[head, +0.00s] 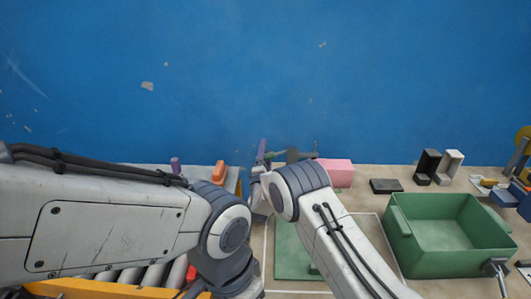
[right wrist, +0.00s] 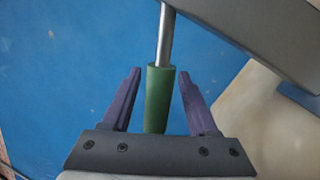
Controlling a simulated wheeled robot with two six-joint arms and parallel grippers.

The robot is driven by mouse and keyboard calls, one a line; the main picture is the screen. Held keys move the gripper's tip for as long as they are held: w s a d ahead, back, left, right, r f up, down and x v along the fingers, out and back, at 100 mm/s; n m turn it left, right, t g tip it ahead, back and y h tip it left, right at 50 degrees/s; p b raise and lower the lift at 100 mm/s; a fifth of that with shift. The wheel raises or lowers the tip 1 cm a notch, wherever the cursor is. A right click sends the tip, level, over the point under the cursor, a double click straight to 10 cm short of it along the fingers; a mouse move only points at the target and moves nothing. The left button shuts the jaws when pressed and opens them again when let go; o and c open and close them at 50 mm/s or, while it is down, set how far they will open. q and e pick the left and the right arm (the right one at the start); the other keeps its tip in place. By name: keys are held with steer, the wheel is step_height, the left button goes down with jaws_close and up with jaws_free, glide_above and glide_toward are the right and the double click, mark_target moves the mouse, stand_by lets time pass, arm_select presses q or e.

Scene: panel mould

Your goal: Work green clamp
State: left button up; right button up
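The green clamp's handle (right wrist: 158,98) is a green cylinder on a bare metal rod in the right wrist view. My right gripper (right wrist: 159,88) is open, with one purple finger on each side of the handle and a visible gap to each. In the head view the right gripper (head: 264,152) is small and partly hidden behind my own wrist, near a small green part of the clamp (head: 272,155). The rest of the clamp is mostly hidden. My left arm fills the left of the head view, but its gripper does not show.
A pink block (head: 337,172) stands close right of the right gripper. A green bin (head: 450,235) stands at the right. Black and white holders (head: 427,165) and a dark flat block (head: 386,186) lie behind it. An orange piece (head: 218,171) is left. A blue wall (head: 280,70) rises behind.

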steer(key=v, duration=0.5)
steer(key=shift+s+a+f, duration=0.1)
steer(key=shift+f, duration=0.05)
steer(key=r+v, duration=0.1)
steer(key=v, duration=0.6)
steer(key=r+v, duration=0.1)
steer(key=v, duration=0.3)
steer(key=shift+s+r+b, duration=0.35)
steer(key=shift+s+r, duration=0.05)
steer(key=shift+s, duration=0.15)
